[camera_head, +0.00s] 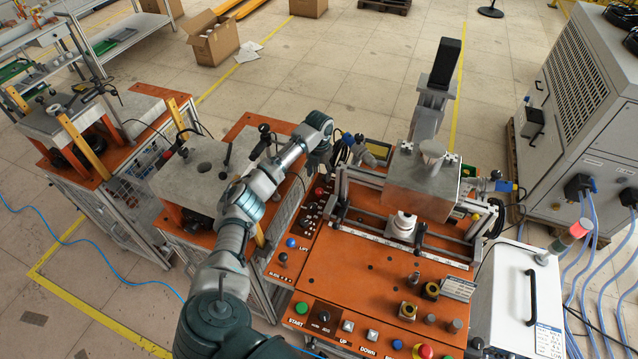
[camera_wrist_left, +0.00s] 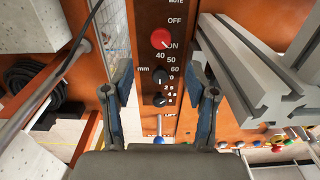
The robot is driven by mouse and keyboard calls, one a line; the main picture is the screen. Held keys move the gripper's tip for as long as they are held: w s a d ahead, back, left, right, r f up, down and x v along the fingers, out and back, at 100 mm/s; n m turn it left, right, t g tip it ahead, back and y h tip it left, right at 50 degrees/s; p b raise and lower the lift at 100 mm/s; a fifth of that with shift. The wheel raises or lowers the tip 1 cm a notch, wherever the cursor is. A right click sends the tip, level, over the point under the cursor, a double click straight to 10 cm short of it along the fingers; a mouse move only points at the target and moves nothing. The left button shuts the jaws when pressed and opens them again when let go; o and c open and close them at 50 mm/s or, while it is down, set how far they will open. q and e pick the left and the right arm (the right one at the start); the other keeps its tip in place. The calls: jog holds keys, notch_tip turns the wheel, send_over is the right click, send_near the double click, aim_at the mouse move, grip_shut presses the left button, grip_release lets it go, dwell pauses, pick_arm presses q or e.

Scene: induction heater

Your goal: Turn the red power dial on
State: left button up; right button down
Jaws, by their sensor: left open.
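The red power dial (camera_wrist_left: 161,39) shows in the left wrist view on a dark panel strip, with OFF printed above right and ON below right. Its exact setting is too small to tell. In the head view the red dial (camera_head: 319,192) is on the left side of the orange machine. My left gripper (camera_wrist_left: 160,76) is open, with its blue-grey fingers on either side of the panel strip and nothing between them. The dial lies beyond the fingertips, and no contact shows. In the head view the left gripper (camera_head: 345,146) is small and partly hidden at the arm's end.
Black knobs (camera_wrist_left: 160,76) with number scales sit below the dial. Grey metal rails (camera_wrist_left: 245,75) stand close at the right. The orange console (camera_head: 375,275) carries several buttons. A grey workbench block (camera_head: 200,172) stands left of the machine.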

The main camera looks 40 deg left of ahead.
pick_arm(q)
jog(key=shift+d+r, duration=0.15)
jog(key=shift+r, duration=0.7)
jog(key=shift+d+r, duration=0.1)
jog(key=shift+r, duration=0.75)
jog(key=shift+a+f, duration=0.15)
